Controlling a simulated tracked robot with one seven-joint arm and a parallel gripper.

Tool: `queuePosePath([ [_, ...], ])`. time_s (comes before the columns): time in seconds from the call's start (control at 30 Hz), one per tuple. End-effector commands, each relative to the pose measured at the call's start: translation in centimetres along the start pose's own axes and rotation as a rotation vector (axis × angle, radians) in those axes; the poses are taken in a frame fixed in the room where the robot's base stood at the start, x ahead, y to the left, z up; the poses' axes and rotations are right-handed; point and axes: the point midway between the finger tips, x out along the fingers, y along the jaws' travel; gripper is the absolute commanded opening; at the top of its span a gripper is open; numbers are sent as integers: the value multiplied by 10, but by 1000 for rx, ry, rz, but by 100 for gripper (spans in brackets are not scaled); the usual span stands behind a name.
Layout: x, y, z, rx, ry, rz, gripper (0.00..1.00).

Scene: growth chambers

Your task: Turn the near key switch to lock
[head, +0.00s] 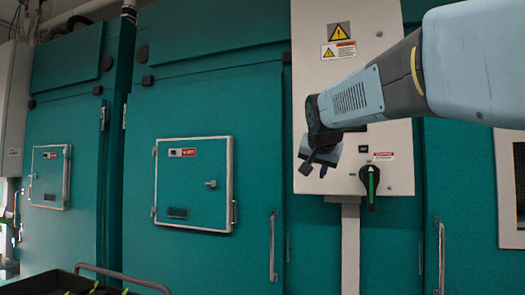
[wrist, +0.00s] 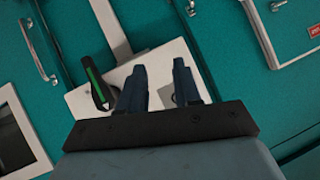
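A light grey control box (head: 385,75) is fixed in front of the teal chambers. At its lower right is a black rotary switch with a green-striped handle (head: 371,187), its handle roughly vertical. It also shows in the wrist view (wrist: 96,86), left of my fingers. No part is clearly recognisable as a key switch; small dark fittings (head: 363,141) sit above the handle, partly behind my arm. My gripper (head: 314,172) is in front of the box's lower left. In the wrist view my gripper (wrist: 159,66) has its two fingers apart, with nothing between them.
A grey post (head: 350,245) runs down below the box. Teal chamber doors have vertical handles (head: 273,245) on both sides of it. A small framed hatch (head: 193,195) is to the left. A dark cart or tray with a rail (head: 122,277) stands at the lower left.

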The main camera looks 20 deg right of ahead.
Motion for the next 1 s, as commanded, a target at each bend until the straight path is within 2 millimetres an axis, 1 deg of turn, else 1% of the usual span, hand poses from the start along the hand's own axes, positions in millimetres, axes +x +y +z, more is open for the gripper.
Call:
queuePosePath([
  [0.03, 5, -4, -32, 48, 49, 1, 33],
  [0.1, 7, -10, -70, 112, 110, -6, 33],
  [0.2, 9, -14, -110, 182, 178, -18, 33],
  [0.3, 10, -16, -134, 223, 220, -29, 33],
  [0.4, 11, -17, -145, 243, 238, -33, 33],
  [0.47, 13, -17, -147, 247, 241, -34, 33],
  [0.57, 21, -17, -149, 247, 241, -34, 33],
  [0.67, 35, -17, -152, 247, 240, -34, 33],
  [1.0, 94, -17, -165, 245, 239, -33, 33],
])
